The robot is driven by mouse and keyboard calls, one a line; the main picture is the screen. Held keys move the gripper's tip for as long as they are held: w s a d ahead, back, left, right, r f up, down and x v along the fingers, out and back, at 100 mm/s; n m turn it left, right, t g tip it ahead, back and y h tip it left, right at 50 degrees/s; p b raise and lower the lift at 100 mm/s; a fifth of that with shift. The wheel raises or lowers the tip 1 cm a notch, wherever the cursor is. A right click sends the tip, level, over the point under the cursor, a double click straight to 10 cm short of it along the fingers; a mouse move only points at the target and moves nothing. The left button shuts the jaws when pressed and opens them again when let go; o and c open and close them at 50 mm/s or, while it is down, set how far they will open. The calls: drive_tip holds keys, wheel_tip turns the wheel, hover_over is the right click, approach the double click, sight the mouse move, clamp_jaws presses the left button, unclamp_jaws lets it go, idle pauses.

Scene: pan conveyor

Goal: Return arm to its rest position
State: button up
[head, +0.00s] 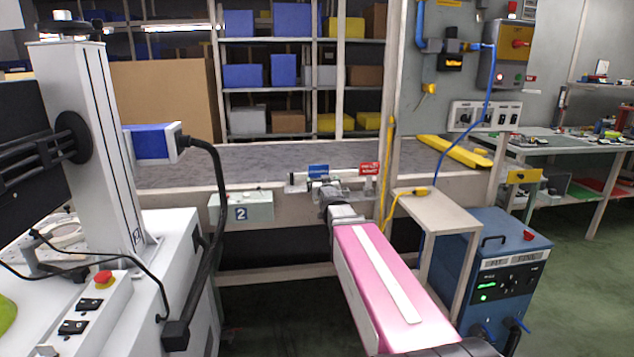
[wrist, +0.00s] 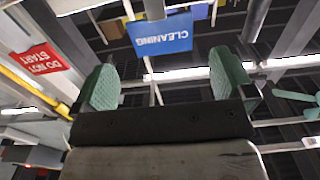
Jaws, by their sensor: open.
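My gripper (head: 326,186) is at the end of my pink arm link, which reaches forward over the near edge of the grey conveyor (head: 240,165). In the wrist view my gripper (wrist: 166,75) shows two green ribbed pads set wide apart with nothing between them. A blue CLEANING sign (wrist: 162,37) appears beyond the fingers, upside down. A red DO NOT START sign (wrist: 39,62) is to the left, apart from the fingers. In the head view the blue sign (head: 318,170) is just behind my gripper and the red sign (head: 369,168) is to its right.
A small beige stand (head: 437,210) and a blue cabinet (head: 500,268) are right of my arm. A white machine (head: 190,262) with a black cable fills the left.

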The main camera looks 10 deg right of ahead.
drive_tip(key=s+f+g, duration=0.6)
drive_tip(key=s+f, duration=0.3)
drive_tip(key=f, duration=0.3)
drive_tip(key=s+f+g, duration=0.7)
drive_tip(key=s+f, duration=0.2)
drive_tip(key=f, duration=0.4)
drive_tip(key=s+f+g, duration=0.5)
drive_tip(key=s, duration=0.5)
drive_tip(key=shift+s, duration=0.15)
